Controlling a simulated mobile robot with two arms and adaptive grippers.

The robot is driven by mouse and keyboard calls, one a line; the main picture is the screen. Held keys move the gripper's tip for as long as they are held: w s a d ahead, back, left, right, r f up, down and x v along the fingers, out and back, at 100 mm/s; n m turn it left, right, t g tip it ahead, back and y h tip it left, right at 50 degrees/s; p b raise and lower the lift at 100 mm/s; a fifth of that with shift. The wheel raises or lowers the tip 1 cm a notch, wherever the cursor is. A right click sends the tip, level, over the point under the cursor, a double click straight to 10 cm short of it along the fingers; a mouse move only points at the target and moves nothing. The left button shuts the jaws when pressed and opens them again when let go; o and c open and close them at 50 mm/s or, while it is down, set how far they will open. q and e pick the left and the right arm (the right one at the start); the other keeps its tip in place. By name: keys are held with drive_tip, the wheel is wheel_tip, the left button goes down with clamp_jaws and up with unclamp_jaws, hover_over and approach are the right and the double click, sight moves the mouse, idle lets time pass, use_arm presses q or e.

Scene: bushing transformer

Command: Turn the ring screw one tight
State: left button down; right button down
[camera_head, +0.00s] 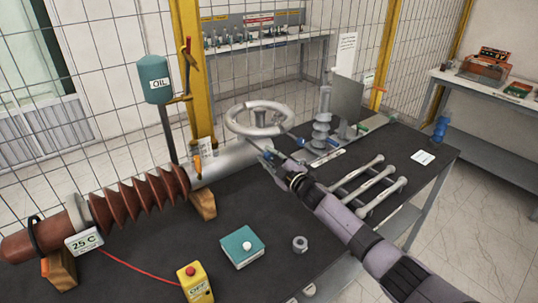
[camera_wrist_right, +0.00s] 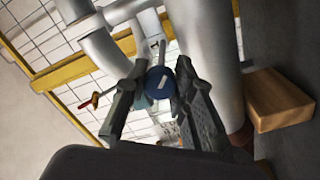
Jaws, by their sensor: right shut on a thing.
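The bushing lies along the bench, with a brown ribbed part (camera_head: 140,200) and a smooth grey cylinder (camera_head: 232,160). A pale grey ring (camera_head: 260,119) stands above the cylinder's right end. My right gripper (camera_head: 269,156) is at that end, below the ring. In the right wrist view, a round blue screw head (camera_wrist_right: 160,82) with a white mark sits between the two fingers of my right gripper (camera_wrist_right: 159,76), which are shut on it. Grey pipes of the ring (camera_wrist_right: 105,50) show beyond it. My left gripper is not in view.
A teal box (camera_head: 242,246), a nut (camera_head: 300,243) and a yellow OFF button box (camera_head: 195,282) are on the dark bench. Grey rods (camera_head: 368,185) lie on its right side. An OIL container (camera_head: 154,80) stands behind the bushing, before a wire fence.

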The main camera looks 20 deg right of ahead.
drive_tip(key=m, duration=0.3)
drive_tip(key=shift+f+m+p, duration=0.1)
drive_tip(key=shift+m+p, duration=0.3)
drive_tip(key=shift+m, duration=1.8)
drive_tip(key=shift+f, duration=0.1)
drive_tip(key=c, duration=1.3)
unclamp_jaws()
drive_tip(key=shift+s, duration=0.15)
drive_tip(key=v, duration=1.1)
drive_tip(key=shift+s+d+r, duration=0.15)
drive_tip(key=shift+s+r, duration=0.1)
drive_tip(key=shift+s, duration=0.1)
